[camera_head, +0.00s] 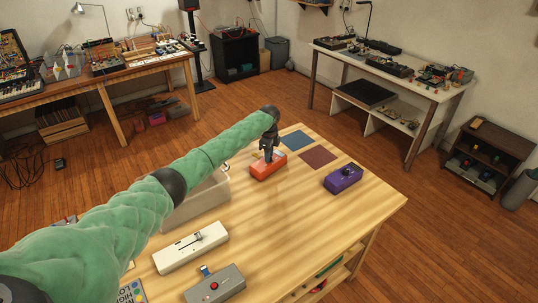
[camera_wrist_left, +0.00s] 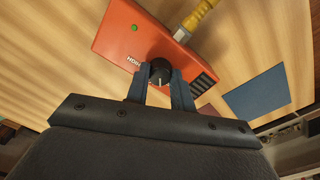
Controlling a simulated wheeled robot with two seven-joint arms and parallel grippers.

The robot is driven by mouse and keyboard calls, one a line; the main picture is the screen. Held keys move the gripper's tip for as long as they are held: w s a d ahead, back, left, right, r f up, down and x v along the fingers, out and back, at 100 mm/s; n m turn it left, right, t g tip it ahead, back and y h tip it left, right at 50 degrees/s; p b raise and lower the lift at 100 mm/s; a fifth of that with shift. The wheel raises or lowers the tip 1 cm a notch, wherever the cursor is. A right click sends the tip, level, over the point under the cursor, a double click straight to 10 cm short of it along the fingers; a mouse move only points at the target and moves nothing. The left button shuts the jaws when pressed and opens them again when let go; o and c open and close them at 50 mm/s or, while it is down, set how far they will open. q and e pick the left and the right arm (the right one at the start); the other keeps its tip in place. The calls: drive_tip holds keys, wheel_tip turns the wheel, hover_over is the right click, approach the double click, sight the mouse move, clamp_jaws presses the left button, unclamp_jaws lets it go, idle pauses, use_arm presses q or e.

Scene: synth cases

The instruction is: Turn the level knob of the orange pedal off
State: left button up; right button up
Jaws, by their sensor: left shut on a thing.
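The orange pedal (camera_head: 262,172) lies on the wooden table (camera_head: 310,225), and it also shows in the left wrist view (camera_wrist_left: 112,38). Its black knob (camera_wrist_left: 160,70) sits near the pedal's edge, with a pale pointer mark facing my gripper. My left gripper (camera_wrist_left: 161,82) is shut on this knob, one bluish finger on each side. In the head view my left gripper (camera_head: 268,154) comes down over the pedal from above and hides the knob. A green dot (camera_wrist_left: 134,28) shows on the pedal's face. My right gripper is not in view.
A yellow plug (camera_wrist_left: 196,20) sits at the pedal's side. A purple pedal (camera_head: 343,178), a white box with a slider (camera_head: 190,248), a grey pedal (camera_head: 215,285) and a pale bin (camera_head: 205,200) stand on the table. Blue (camera_head: 297,140) and dark red (camera_head: 318,157) mats lie behind.

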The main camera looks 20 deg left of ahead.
use_arm(q)
drive_tip(key=o, duration=1)
drive_tip(key=shift+r, duration=0.2)
drive_tip(key=shift+r+b, duration=0.3)
wheel_tip(320, 180, up, 5)
drive_tip(key=shift+b, duration=0.85)
drive_tip(key=shift+r, duration=0.9)
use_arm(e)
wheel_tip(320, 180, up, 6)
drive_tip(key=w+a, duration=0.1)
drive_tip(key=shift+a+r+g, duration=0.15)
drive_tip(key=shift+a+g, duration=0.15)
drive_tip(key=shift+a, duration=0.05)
